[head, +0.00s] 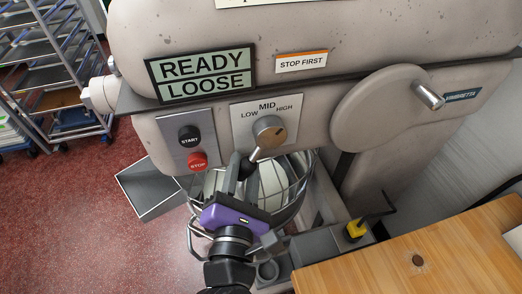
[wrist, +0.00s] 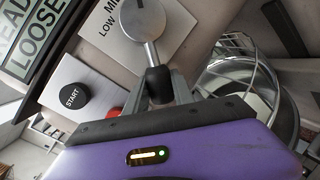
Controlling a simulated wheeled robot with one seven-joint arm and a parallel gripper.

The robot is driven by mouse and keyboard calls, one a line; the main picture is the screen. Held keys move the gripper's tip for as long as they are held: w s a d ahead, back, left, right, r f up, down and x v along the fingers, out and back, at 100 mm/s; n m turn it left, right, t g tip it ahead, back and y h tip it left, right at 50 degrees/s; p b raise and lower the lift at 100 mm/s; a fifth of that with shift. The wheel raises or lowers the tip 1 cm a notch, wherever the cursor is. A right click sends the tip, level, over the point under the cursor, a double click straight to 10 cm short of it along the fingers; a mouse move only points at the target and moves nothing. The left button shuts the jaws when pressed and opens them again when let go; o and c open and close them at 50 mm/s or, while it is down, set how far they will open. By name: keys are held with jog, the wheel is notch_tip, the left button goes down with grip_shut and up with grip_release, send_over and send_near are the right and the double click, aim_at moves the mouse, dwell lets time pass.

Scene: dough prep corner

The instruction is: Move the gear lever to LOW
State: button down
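The gear lever (head: 257,152) is a metal rod on a round hub under the labels LOW, MID and HIGH. It hangs down and to the left from the hub, and its black knob shows in the wrist view (wrist: 158,83). The dark mark on the hub points up and right, away from LOW; its exact setting is hard to read. My purple gripper (head: 246,172) is at the knob, with one finger on each side and no clear gap, so it looks shut on it. The finger pads are partly hidden. The gripper also shows in the wrist view (wrist: 160,92).
A black START button (head: 189,136) and red STOP button (head: 197,160) sit left of the lever. The display (head: 202,74) reads READY LOOSE; a label (head: 301,62) reads STOP FIRST. A caged bowl (head: 288,190) lies below, a wooden table (head: 420,250) at lower right.

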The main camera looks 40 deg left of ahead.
jog(key=shift+w+d+f+n+t+y, duration=0.15)
jog(key=shift+w+d+f+n, duration=0.15)
jog(key=shift+n, duration=0.3)
jog(key=shift+w+d+f+n+t+y, duration=0.15)
jog(key=shift+w+d+f+n, duration=0.15)
jog(key=shift+n, duration=0.3)
jog(key=shift+w+d+n, duration=0.1)
jog(key=shift+w+n, duration=0.1)
jog(key=shift+n, duration=0.1)
jog(key=shift+w+d+f+n+y+b, duration=0.15)
jog(key=shift+w+d+n+y+b, duration=0.1)
jog(key=shift+n, duration=0.3)
jog(key=shift+w+d+f+n+y+b, duration=0.15)
jog(key=shift+w+n, duration=0.1)
jog(key=shift+n, duration=0.3)
jog(key=shift+w+d+f+n+t+y, duration=0.1)
jog(key=shift+w+d+n+t+y, duration=0.25)
jog(key=shift+w+d+n, duration=0.45)
jog(key=shift+a+n, duration=0.15)
jog(key=shift+n, duration=0.45)
